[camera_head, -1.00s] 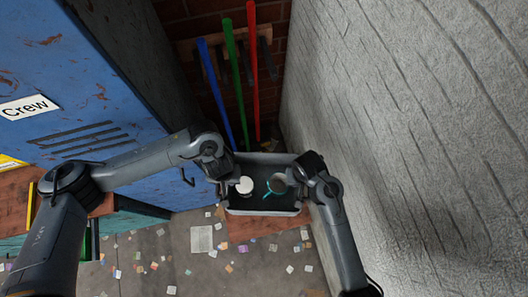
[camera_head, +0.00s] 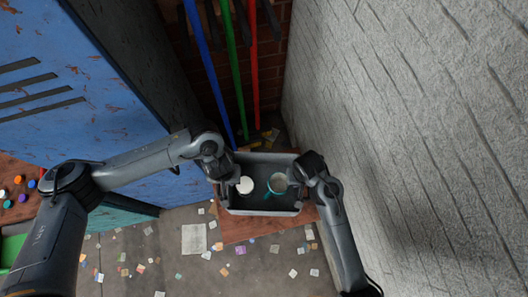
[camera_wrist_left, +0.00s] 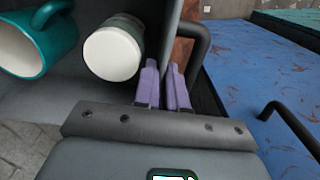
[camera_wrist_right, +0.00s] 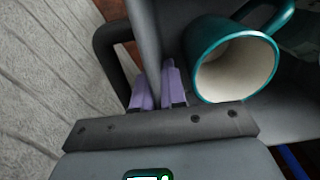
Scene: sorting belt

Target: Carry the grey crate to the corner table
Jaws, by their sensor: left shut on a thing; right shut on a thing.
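The grey crate (camera_head: 262,212) is held level between my two grippers in the head view. It holds a white-and-green cup (camera_head: 245,185) and a teal mug (camera_head: 278,184). My left gripper (camera_head: 224,184) is shut on its left side wall; the purple fingers (camera_wrist_left: 165,88) straddle that wall beside a dark handle. My right gripper (camera_head: 306,184) is shut on the right side wall, with the mug (camera_wrist_right: 235,60) close inside. A reddish-brown table top (camera_head: 238,230), in the corner, shows beneath and in front of the crate. I cannot tell whether the crate touches it.
A grey wall (camera_head: 410,130) rises close on the right. A blue locker (camera_head: 100,90) stands on the left. Blue, green and red poles (camera_head: 236,80) lean at the brick back wall. Paper scraps litter the floor (camera_head: 170,255). Another table with coloured pieces (camera_head: 22,215) is at far left.

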